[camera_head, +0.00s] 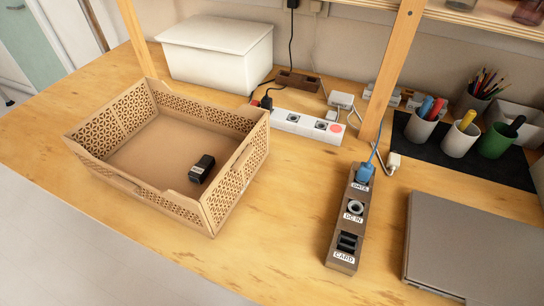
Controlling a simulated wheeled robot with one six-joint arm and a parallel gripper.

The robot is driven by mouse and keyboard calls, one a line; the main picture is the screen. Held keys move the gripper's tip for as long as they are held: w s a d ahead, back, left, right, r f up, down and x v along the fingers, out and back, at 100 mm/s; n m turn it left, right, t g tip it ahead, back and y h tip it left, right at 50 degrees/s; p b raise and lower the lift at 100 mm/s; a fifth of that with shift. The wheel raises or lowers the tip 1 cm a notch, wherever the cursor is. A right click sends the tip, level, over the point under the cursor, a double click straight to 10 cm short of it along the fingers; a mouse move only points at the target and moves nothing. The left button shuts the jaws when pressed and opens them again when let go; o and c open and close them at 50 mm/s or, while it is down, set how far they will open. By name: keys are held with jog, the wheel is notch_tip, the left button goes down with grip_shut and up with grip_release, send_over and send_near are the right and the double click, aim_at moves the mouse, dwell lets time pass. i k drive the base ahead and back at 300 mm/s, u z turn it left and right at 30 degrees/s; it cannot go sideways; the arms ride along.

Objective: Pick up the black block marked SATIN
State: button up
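A small black block (203,167) lies inside the brown perforated crate (213,116), near the crate's right front corner. It has a pale label on its front end, too small to read, so I cannot confirm the SATIN mark. The block rests on the crate floor, apart from or close to the right wall; I cannot tell whether it touches. My gripper is not in view.
A brown panel (349,205) with DATA, DC IN and CARD sockets stands right of the crate. A white power strip (300,122), a white bin (218,48), pen cups (461,136) and a grey laptop (475,250) surround it. Wooden posts (393,68) rise behind. The front table is clear.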

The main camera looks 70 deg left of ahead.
aim_at(199, 171)
jog(key=u, duration=2.9)
jog(key=k, duration=0.4)
jog(key=z, duration=0.65)
jog(key=i, duration=0.8)
jog(key=u, duration=0.7)
